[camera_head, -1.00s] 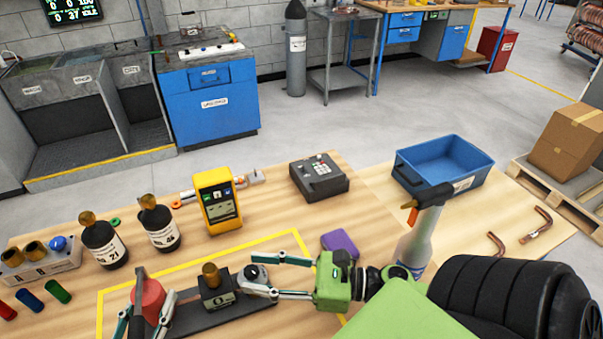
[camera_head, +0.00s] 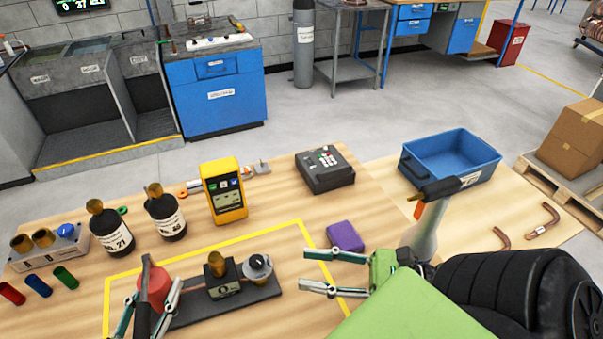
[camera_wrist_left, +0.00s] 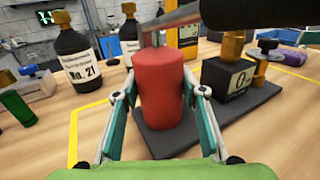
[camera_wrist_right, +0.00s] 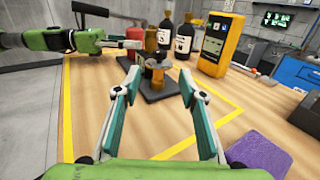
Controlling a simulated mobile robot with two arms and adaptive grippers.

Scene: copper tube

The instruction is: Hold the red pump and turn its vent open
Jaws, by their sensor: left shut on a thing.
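The red pump (camera_head: 152,287) stands upright on a dark base plate (camera_head: 225,307), with a dark lever handle over its top. My left gripper (camera_head: 151,300) is shut on the red cylinder, one finger on each side, as the left wrist view (camera_wrist_left: 162,95) shows. On the same plate are a black gauge block (camera_head: 222,283) with a brass top and a round silver-grey knob (camera_head: 258,264) at the right end. Which part is the vent is not labelled legibly. My right gripper (camera_head: 333,269) is open and empty, right of the knob and apart from it.
Two dark bottles (camera_head: 112,238) and a yellow meter (camera_head: 227,195) stand behind the plate. A purple block (camera_head: 345,236) lies behind my right gripper. A blue bin (camera_head: 453,160) and copper tubes are further right.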

